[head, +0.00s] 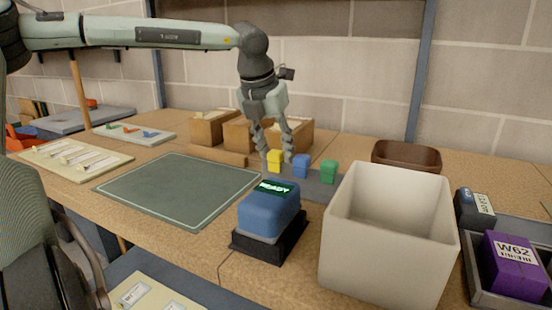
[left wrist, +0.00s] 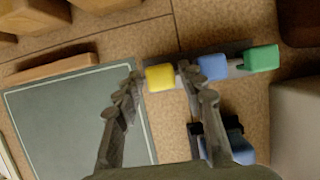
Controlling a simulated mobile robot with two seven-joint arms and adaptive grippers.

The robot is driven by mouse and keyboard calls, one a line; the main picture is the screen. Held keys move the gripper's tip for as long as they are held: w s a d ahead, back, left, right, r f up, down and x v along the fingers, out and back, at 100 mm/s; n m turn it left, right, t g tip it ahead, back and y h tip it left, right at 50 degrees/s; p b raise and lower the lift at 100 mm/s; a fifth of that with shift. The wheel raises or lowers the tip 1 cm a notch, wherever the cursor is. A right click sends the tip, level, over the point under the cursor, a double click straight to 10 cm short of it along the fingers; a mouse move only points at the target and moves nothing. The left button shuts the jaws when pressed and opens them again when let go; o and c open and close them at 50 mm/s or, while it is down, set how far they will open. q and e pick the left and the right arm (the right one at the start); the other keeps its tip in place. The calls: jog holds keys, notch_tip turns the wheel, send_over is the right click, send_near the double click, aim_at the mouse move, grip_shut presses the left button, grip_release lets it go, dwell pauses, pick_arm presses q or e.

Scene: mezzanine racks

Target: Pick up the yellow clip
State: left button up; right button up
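The yellow clip (head: 274,158) is a small block standing at the left end of a grey strip, in a row with a blue clip (head: 301,166) and a green clip (head: 329,172). My left gripper (head: 276,154) points down over the yellow clip with its fingers apart. In the left wrist view the yellow clip (left wrist: 160,77) lies between the two fingertips (left wrist: 161,73), with a small gap on the left. The right fingertip is between the yellow clip and the blue clip (left wrist: 212,67). I cannot tell if either finger touches. My right gripper is not in view.
A blue device marked READY (head: 268,208) stands in front of the clips. A tall cream bin (head: 390,240) is to the right, with a brown bowl (head: 406,157) behind. Cardboard boxes (head: 212,128) stand behind. A green mat (head: 180,188) at left is clear.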

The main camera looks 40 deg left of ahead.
pick_arm(q)
jog(key=shift+c, duration=0.4)
jog(key=c, duration=0.5)
jog(key=shift+r, duration=0.1)
